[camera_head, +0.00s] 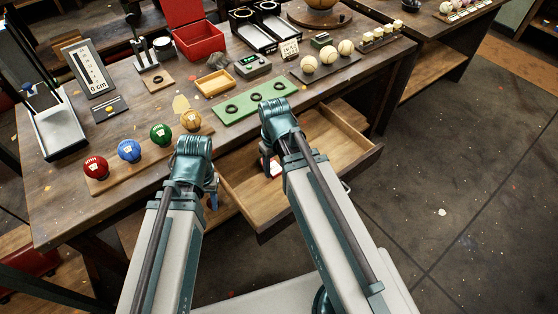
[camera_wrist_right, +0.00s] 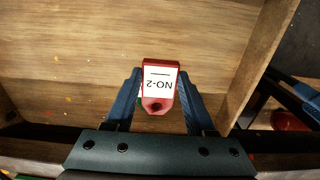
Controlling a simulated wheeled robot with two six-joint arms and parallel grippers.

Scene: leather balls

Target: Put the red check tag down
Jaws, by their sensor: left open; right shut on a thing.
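The red check tag (camera_wrist_right: 159,84) has a white face reading "NO-2", upside down in the right wrist view, and a hole at its near end. My right gripper (camera_wrist_right: 158,92) is shut on the tag, over the wooden floor of the open drawer (camera_wrist_right: 80,60). A bit of the tag (camera_head: 275,168) also shows in the head view, below my right gripper (camera_head: 268,168). I cannot tell whether the tag touches the drawer floor. My left gripper (camera_head: 212,196) is open, left of the drawer; its fingers are mostly hidden by the arm.
The drawer (camera_head: 345,142) stands pulled out under the bench (camera_head: 225,145). Red, blue, green and tan balls sit on a wooden strip (camera_head: 100,184) at the left. A green board (camera_head: 262,108) with dark rings and a dark tray (camera_head: 345,74) with pale balls lie behind the drawer.

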